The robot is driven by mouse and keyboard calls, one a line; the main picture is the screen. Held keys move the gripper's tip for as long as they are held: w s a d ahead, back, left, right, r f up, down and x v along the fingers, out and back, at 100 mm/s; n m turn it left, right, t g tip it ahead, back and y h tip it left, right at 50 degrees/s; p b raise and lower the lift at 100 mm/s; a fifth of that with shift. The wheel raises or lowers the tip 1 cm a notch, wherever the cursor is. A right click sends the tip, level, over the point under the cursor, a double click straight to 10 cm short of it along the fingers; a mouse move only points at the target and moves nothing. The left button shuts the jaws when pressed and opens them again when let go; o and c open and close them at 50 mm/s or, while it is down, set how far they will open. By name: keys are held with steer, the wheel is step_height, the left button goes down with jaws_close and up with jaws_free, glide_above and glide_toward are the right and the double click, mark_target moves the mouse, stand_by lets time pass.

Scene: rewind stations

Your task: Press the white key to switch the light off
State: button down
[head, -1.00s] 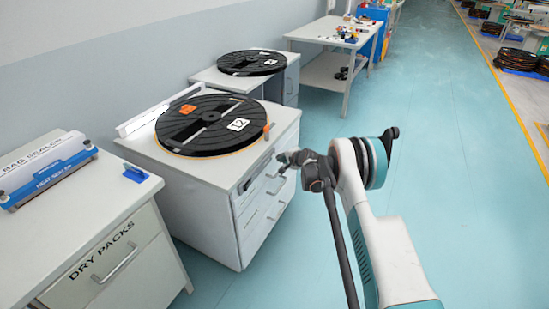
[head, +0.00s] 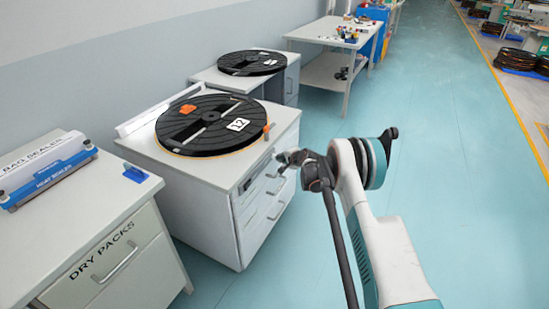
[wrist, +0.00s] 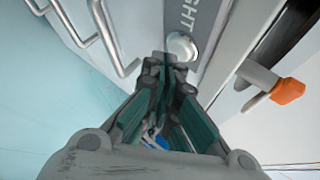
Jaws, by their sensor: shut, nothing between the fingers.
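The white key (wrist: 181,46) is a round, domed knob on a grey panel (wrist: 206,22) lettered with a word ending in "GHT" in the wrist view. The panel is on the drawer front of the white cabinet (head: 205,215). My gripper (wrist: 168,57) is shut and empty, its fingertips at the lower left edge of the key. I cannot tell whether they touch it. In the head view my gripper (head: 282,160) is at the cabinet's front near its top edge. The key cannot be made out there.
A black reel (head: 208,138) lies on the cabinet top. An orange-tipped lever (wrist: 287,91) sticks out right of the key. Metal drawer handles (wrist: 103,30) are to the left. The "DRY PACKS" cabinet (head: 100,285) stands at left.

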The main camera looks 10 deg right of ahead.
steer(key=shift+a, duration=0.1)
stand_by(0.4)
steer(key=shift+w+a, duration=0.25)
steer(key=shift+a, duration=0.05)
steer(key=shift+s+d, duration=0.3)
steer(key=shift+d, duration=0.05)
stand_by(0.5)
steer(key=s+d, duration=0.3)
steer(key=d, duration=0.2)
steer(key=shift+s, duration=0.25)
steer(key=c, duration=2.3)
jaws_free()
